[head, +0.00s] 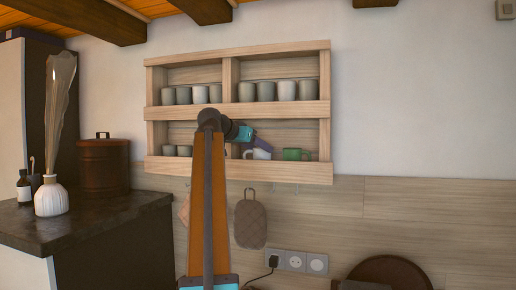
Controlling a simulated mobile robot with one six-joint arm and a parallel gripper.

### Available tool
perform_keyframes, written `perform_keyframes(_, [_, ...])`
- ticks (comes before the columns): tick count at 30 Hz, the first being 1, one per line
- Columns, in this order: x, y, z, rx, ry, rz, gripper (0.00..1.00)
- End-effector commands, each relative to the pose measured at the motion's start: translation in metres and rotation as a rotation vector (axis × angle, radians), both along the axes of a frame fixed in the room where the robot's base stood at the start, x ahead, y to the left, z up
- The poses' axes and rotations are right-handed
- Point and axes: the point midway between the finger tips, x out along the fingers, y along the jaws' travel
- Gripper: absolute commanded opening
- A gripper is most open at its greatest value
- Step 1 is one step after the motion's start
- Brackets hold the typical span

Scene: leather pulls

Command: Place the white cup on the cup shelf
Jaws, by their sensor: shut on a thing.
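The wooden cup shelf (237,112) hangs on the wall, with an upper and a lower row. My gripper (256,149) is in front of the right half of the lower row, shut on the white cup (261,155). The cup looks tilted, and my gripper hides part of it. Whether it touches the shelf I cannot tell. A green cup (297,155) stands just right of it in the lower row.
Several grey cups (200,94) fill the upper row; others (176,151) stand at the lower left. A front rail (290,172) borders the lower row. A pot holder (250,222) hangs below. A dark counter (90,222) with a vase (51,197) and a lidded canister (103,165) is at left.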

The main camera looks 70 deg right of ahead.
Motion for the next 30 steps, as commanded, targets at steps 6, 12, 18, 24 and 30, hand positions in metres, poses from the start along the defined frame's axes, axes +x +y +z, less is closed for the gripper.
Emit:
perform_keyframes(6, [0.0, 0.0, 0.0, 0.0, 0.0, 0.0, 0.74])
perform_keyframes(12, [0.0, 0.0, 0.0, 0.0, 0.0, 0.0, 0.74])
perform_keyframes(18, [0.002, 0.002, 0.003, 0.0, -0.001, 0.002, 0.74])
perform_keyframes(24, [0.009, 0.02, 0.009, -0.001, 0.0, 0.003, 0.74])
perform_keyframes(30, [0.019, 0.046, 0.02, -0.001, -0.001, 0.004, 0.74])
